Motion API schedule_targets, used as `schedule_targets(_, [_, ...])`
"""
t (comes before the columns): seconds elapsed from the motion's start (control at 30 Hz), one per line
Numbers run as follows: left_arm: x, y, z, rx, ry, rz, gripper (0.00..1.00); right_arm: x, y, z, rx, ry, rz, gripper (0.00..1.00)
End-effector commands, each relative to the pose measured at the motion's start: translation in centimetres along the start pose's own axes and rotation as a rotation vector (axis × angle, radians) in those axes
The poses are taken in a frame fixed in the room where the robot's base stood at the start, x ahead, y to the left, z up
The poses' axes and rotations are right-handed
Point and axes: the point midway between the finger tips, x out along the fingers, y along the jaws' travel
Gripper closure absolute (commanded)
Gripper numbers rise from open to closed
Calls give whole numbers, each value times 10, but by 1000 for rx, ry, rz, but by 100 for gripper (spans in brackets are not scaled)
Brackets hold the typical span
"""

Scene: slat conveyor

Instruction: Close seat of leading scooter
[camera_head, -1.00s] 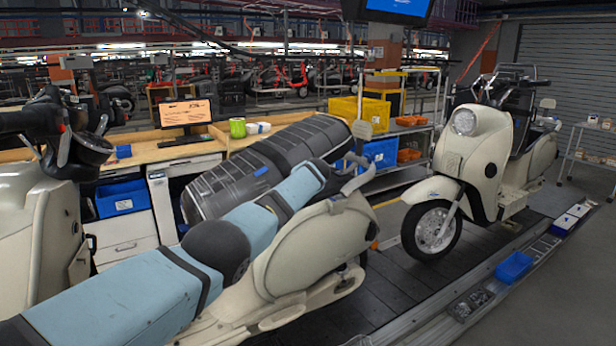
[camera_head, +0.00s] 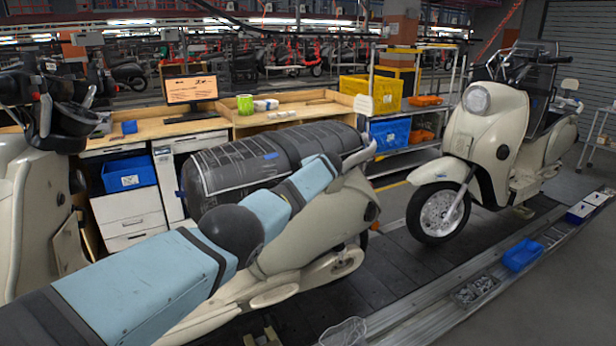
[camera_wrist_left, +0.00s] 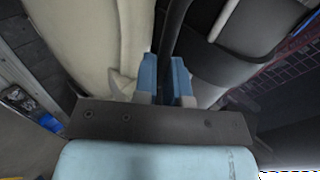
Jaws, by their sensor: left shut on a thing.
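The cream scooter (camera_head: 325,215) close before me has its rear end towards the right. Its dark ribbed seat (camera_head: 225,178) lies along the far side of the body and looks tilted up and away from it. The seat (camera_wrist_left: 250,45) also shows at the right in the left wrist view, beside the cream body (camera_wrist_left: 90,35). My left arm crosses in front of the scooter. My left gripper (camera_head: 333,160) is at the rear end of the seat. In the left wrist view its blue fingers (camera_wrist_left: 166,80) are shut on a dark seat edge. The arm hides the seat's near edge. My right gripper is out of view.
A second cream scooter (camera_head: 490,140) stands behind on the slat conveyor (camera_head: 400,275). A wooden workbench (camera_head: 225,118) with a monitor (camera_head: 191,92) is beyond the seat. Handlebars (camera_head: 70,115) rise at the left. A blue bin (camera_head: 522,255) sits at the conveyor's right edge.

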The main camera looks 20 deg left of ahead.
Motion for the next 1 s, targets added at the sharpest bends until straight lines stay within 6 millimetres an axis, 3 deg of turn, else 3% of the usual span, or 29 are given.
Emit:
schedule_targets(0.27, [0,4,-2,6,3,3,100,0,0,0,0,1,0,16])
schedule_targets(0.3, [0,4,-2,6,3,3,79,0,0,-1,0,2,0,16])
schedule_targets(0.4, [0,3,-2,5,4,2,63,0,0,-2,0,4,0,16])
schedule_targets(1.0, [-5,-2,-4,0,8,-2,63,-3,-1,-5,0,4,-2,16])
